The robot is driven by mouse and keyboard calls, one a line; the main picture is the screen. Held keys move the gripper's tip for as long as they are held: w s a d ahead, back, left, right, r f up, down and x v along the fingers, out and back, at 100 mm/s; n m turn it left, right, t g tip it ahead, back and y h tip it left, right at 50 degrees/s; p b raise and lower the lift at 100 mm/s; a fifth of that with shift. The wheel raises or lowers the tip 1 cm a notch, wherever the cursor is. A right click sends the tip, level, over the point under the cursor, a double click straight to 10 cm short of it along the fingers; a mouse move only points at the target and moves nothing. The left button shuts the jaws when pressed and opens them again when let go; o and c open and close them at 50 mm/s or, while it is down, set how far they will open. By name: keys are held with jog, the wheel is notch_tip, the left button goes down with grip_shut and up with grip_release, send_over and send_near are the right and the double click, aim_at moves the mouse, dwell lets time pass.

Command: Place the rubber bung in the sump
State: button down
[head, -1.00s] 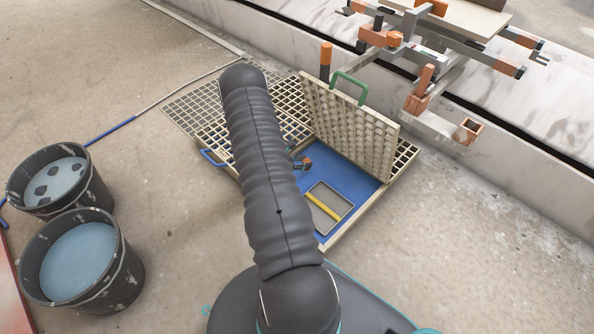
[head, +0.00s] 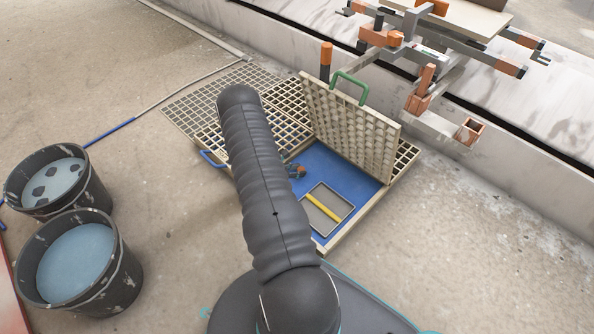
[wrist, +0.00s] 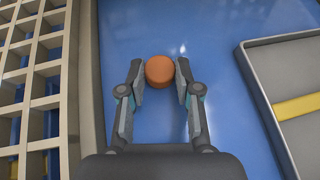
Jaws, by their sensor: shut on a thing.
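The rubber bung (wrist: 159,71) is a round orange-brown piece between the fingertips of my gripper (wrist: 161,84), which is shut on it. In the wrist view both lie over the smooth blue floor of the sump (wrist: 215,90); I cannot tell whether the bung touches that floor. In the head view the sump (head: 325,165) is a blue, shallow recess framed by pale grating, with one grating panel (head: 350,120) standing upright. Only a small part of my gripper (head: 295,171) shows there, beside my dark arm, which hides the left part of the sump.
A grey tray (wrist: 251,70) with a yellow bar (wrist: 297,106) lies right of my gripper in the sump. Beige grating (wrist: 85,90) borders it on the left. Two buckets (head: 115,262) stand on the floor at left. A pale wall and clamp frame (head: 440,70) are behind.

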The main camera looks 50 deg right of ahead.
jog(key=c, duration=0.8)
grip_release()
